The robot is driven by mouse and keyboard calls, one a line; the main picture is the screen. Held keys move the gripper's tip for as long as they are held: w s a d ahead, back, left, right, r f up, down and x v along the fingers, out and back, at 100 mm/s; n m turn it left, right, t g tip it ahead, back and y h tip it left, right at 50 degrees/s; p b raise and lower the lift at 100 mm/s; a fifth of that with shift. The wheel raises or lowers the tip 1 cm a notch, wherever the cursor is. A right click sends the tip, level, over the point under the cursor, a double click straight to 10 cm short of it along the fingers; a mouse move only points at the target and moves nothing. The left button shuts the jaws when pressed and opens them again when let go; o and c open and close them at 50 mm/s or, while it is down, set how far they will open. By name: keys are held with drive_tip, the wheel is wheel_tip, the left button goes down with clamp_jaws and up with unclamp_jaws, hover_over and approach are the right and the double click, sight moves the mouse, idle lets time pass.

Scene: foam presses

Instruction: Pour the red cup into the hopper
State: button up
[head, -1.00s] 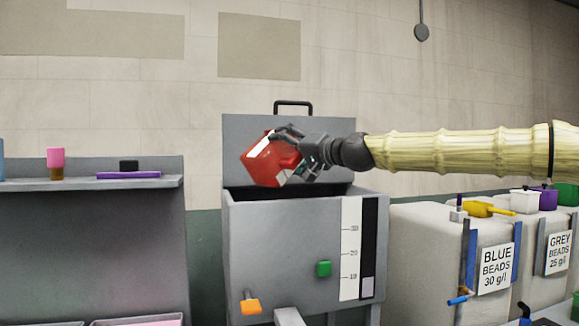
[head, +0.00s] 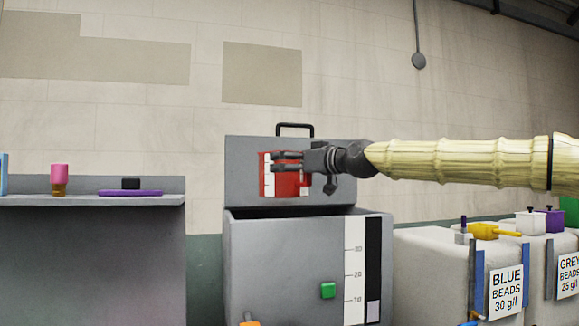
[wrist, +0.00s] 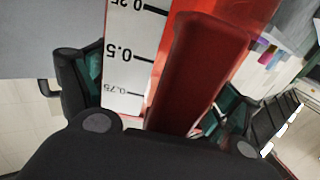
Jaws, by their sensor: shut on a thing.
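The red cup (head: 268,184) with a white scale strip is held upright over the back part of the grey hopper (head: 275,265), in front of its raised lid (head: 240,155). My gripper (head: 285,163) is shut on the red cup, coming from the right. In the wrist view the cup (wrist: 200,70) fills the middle, with its scale marks facing the camera and my gripper's fingers on both sides. The hopper's open top shows as a dark slot below the cup. The inside of the cup and of the hopper cannot be seen.
The hopper front has a green button (head: 328,290) and a level scale (head: 356,270). Right stand white bead bins labelled blue (head: 507,290) and grey (head: 569,275). A yellow scoop (head: 485,231) lies on the bins. Left is a shelf (head: 60,201) with a pink-topped bottle (head: 59,178).

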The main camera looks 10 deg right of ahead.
drive_tip(key=shift+r+p, duration=0.95)
drive_tip(key=shift+r, duration=0.55)
drive_tip(key=shift+a, duration=0.1)
